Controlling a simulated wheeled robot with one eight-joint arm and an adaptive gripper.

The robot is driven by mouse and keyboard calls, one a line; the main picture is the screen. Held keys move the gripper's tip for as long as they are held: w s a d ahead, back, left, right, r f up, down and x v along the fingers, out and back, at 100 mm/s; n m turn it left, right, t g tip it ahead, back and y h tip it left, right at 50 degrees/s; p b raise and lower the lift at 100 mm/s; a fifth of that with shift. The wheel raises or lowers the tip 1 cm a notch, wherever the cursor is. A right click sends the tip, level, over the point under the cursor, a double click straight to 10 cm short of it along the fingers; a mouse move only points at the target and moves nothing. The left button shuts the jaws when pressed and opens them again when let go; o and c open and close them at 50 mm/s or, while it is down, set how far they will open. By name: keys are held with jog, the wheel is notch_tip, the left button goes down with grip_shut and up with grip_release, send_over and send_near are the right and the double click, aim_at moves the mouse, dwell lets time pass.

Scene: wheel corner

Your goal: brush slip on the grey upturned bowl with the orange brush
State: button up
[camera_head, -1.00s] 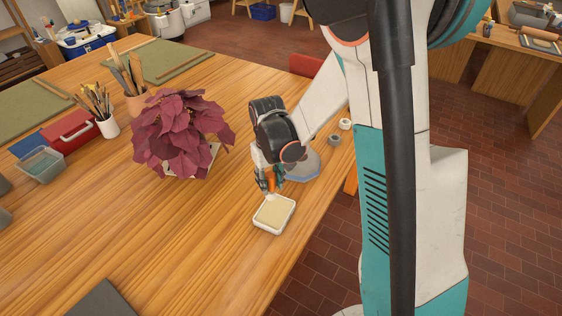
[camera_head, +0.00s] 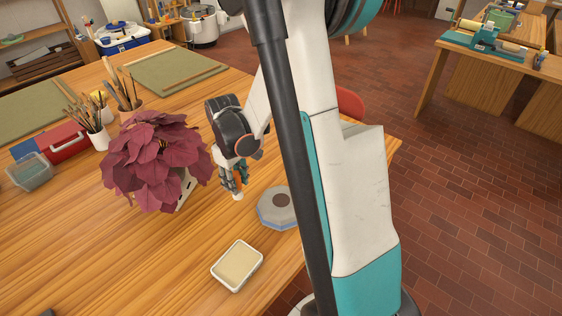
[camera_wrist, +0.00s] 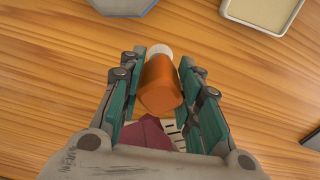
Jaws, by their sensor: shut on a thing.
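My gripper (camera_head: 234,180) is shut on the orange brush (camera_head: 238,181), above the table between the plant and the octagonal board. In the wrist view the brush's orange handle (camera_wrist: 160,88) lies between the teal fingers of my gripper (camera_wrist: 160,85), its pale tip pointing away. A white-rimmed dish of cream slip (camera_head: 237,266) lies near the table's front edge; its corner also shows in the wrist view (camera_wrist: 262,14). I cannot make out the grey upturned bowl; my arm hides part of the table.
A dark red leafy plant (camera_head: 152,165) stands close left of my gripper, with a white slotted piece (camera_head: 187,190) beside it. A blue-grey octagonal board (camera_head: 267,214) with a dark round centre lies right of my gripper, partly behind my arm. The front left table is mostly clear.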

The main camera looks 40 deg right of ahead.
jog(key=s+d+r+n, duration=0.1)
jog(key=s+d+n, duration=0.1)
jog(key=s+d, duration=0.35)
jog(key=s+d+r+n, duration=0.1)
jog(key=s+d, duration=0.1)
jog(key=d, duration=0.6)
jog(key=shift+w+d+f+b, duration=0.1)
jog(key=shift+f+b, duration=1.45)
jog(key=shift+f, duration=0.8)
jog(key=shift+f+b, duration=0.55)
jog(key=shift+f, duration=0.05)
jog(key=shift+a, duration=0.2)
jog(key=shift+a+r, duration=0.15)
jog(key=shift+a, duration=2.65)
jog(key=shift+s+b, duration=0.4)
jog(key=shift+s, duration=0.05)
jog(key=shift+d+f, duration=0.2)
jog(key=shift+d, duration=1.35)
jog(key=shift+d, duration=0.1)
